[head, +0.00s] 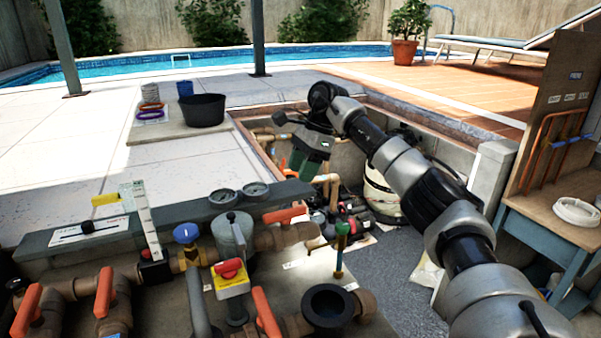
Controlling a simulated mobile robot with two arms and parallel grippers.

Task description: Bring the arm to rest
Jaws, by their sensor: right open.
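My right arm comes in from the lower right and reaches up over the pit, with its wrist bent down at the far end. My right gripper (303,168) hangs over the pit, pointing down, open. Its fingers are small and partly lost against the pipes behind, and I see nothing held between them. My left gripper is not in view.
Brown pipes with orange-handled valves (105,292) fill the near left. A pale tank (384,195) stands in the pit under my arm. A black tub (203,110) sits on the paving. A blue wooden bench (530,222) stands at right. The pool (150,66) lies behind.

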